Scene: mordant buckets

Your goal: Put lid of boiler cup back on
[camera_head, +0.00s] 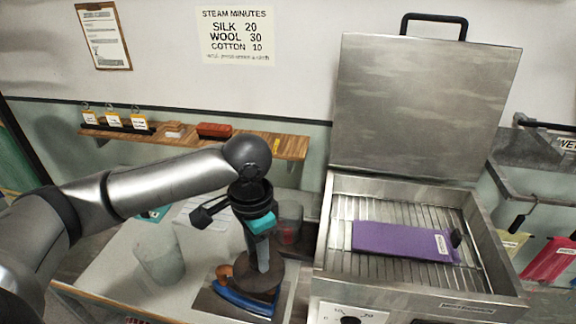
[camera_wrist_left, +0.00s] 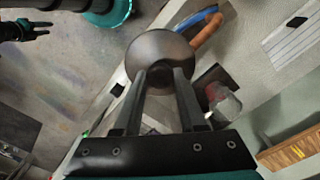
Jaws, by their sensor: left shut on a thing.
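My left gripper (camera_head: 262,262) is shut on a dark brown round lid (camera_head: 258,287). In the left wrist view the lid (camera_wrist_left: 160,50) sits between the fingertips (camera_wrist_left: 160,78). A clear cup (camera_head: 160,258) stands to the left on the table. A small cup with a reddish part (camera_head: 289,218) stands behind and right of the gripper, and also shows in the left wrist view (camera_wrist_left: 222,100). I cannot tell which is the boiler cup. A dark gripper (camera_wrist_left: 25,31), apparently my right, shows at the wrist view's upper left; its jaws are unclear.
An iron with a blue part (camera_head: 243,301) lies under the lid. An open metal steamer (camera_head: 326,245) stands at right, with a purple cloth (camera_head: 400,241) on its rack. A wooden shelf (camera_head: 285,146) runs along the wall. The table (camera_head: 115,270) has bare room near the clear cup.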

